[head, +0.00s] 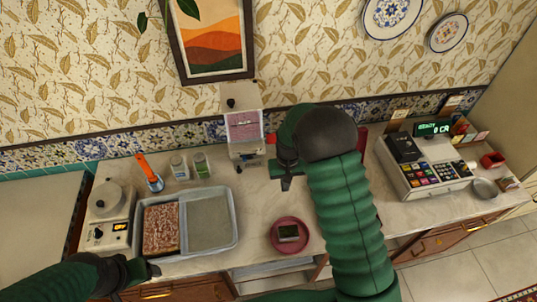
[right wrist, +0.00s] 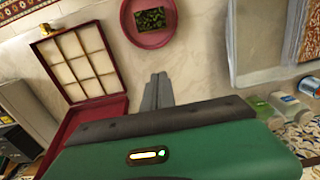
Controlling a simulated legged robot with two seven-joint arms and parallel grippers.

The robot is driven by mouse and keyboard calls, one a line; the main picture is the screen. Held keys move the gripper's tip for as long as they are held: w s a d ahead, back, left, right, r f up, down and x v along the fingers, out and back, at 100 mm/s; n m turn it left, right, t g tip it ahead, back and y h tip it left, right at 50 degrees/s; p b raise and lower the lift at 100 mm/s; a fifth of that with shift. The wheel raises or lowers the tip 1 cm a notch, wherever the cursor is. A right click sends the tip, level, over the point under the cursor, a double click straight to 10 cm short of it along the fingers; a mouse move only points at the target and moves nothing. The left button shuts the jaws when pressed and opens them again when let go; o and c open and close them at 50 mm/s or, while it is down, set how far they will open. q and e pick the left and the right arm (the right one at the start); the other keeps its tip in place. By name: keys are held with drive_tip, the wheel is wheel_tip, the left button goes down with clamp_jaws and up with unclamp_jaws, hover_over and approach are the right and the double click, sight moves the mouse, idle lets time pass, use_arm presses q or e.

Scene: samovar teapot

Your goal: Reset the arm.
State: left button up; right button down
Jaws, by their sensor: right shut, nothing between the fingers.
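My right gripper (head: 287,183) hangs over the counter in the middle of the head view, between the white dispenser and the red plate. In the right wrist view its two fingers (right wrist: 157,92) lie together, shut with nothing between them. My right arm, green and ribbed, reaches up from the lower right and hides part of the counter. My left gripper (head: 150,270) is low at the left, by the front edge of the metal tray. Its fingers are small and dark there, and their opening cannot be made out.
A red plate (head: 275,247) with a dark green block (head: 288,232) stands near the front edge. A white dispenser (head: 243,125) stands at the wall. A two-part tray (head: 236,240) and a scale (head: 106,215) are left; a cash register (head: 425,165) is right. An open red box (right wrist: 115,112) is mostly hidden by my arm in the head view.

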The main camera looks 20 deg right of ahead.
drive_tip(key=s+a+f+n+t+b, duration=0.1)
drive_tip(key=s+a+b, duration=0.2)
drive_tip(key=s+b, duration=0.4)
drive_tip(key=s+a+f+n+t+b, duration=0.1)
drive_tip(key=s+a+f+b, duration=0.1)
drive_tip(key=s+a+b, duration=0.2)
drive_tip(key=shift+s+a+f+n+t+b, duration=0.25)
drive_tip(key=shift+s+n+t+b, duration=0.15)
drive_tip(key=shift+s+b, duration=1.6)
drive_tip(key=shift+s+a+r, duration=0.1)
drive_tip(key=shift+s+r, duration=0.05)
drive_tip(key=shift+s, duration=0.25)
drive_tip(key=shift+w, duration=0.1)
